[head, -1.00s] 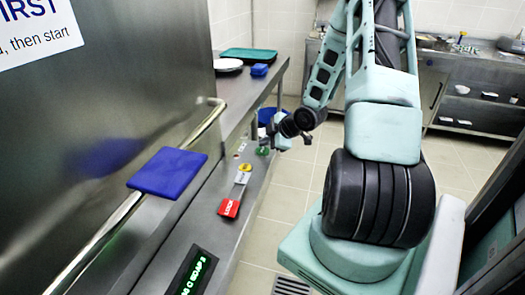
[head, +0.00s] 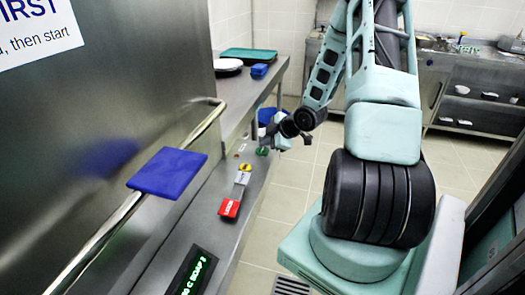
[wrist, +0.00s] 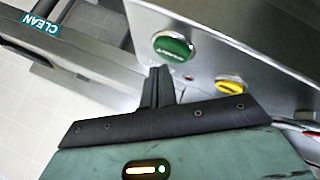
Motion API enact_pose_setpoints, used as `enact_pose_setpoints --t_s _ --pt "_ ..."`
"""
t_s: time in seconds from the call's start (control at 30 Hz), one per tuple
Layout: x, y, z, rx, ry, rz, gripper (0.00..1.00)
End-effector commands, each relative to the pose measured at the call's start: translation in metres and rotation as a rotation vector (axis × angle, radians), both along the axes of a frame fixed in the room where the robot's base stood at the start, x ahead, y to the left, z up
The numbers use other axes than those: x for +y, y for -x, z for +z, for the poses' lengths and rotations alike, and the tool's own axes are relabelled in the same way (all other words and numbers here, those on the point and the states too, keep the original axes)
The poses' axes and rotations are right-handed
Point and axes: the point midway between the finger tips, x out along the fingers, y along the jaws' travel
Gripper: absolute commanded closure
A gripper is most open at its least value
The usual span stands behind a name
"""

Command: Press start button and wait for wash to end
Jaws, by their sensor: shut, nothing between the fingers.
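The green start button (wrist: 172,46) sits on the steel front panel in the wrist view. It also shows small in the head view (head: 262,151). My gripper (wrist: 158,72) is shut and empty, its fingertips just below and left of the green button; I cannot tell whether they touch it. In the head view my gripper (head: 270,142) is beside the button at the far end of the panel. The steel washer hood (head: 110,80) fills the left side, with a bar handle (head: 105,232) along it. A display (head: 192,270) shows green text including "C SOAP".
A yellow control (wrist: 229,86) is right of the green button in the wrist view. A red switch tag (head: 229,208) is nearer on the panel. A blue pad (head: 167,172) lies at the handle. A side counter (head: 233,92) holds a green tray (head: 248,54).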

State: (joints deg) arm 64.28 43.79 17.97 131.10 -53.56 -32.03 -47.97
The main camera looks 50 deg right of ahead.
Motion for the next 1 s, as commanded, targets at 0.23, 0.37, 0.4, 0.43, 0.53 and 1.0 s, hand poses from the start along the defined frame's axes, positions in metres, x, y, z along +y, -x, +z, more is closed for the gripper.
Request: enact_pose_setpoints --t_s 0.23,0.37,0.4,0.43,0.53,1.0 --pt "0.0000 0.0000 -0.0008 0.000 0.000 0.000 1.00" --pt "0.0003 -0.0001 -0.0050 0.000 0.001 0.001 1.00" --pt "0.0002 -0.0001 -0.0066 0.000 0.001 0.001 1.00" --pt "0.0001 0.0000 -0.0076 0.000 0.001 0.001 1.00" --pt "-0.0002 0.0002 -0.0090 0.000 0.000 0.000 1.00" --pt "0.0000 0.0001 -0.0100 0.000 0.000 0.000 1.00"
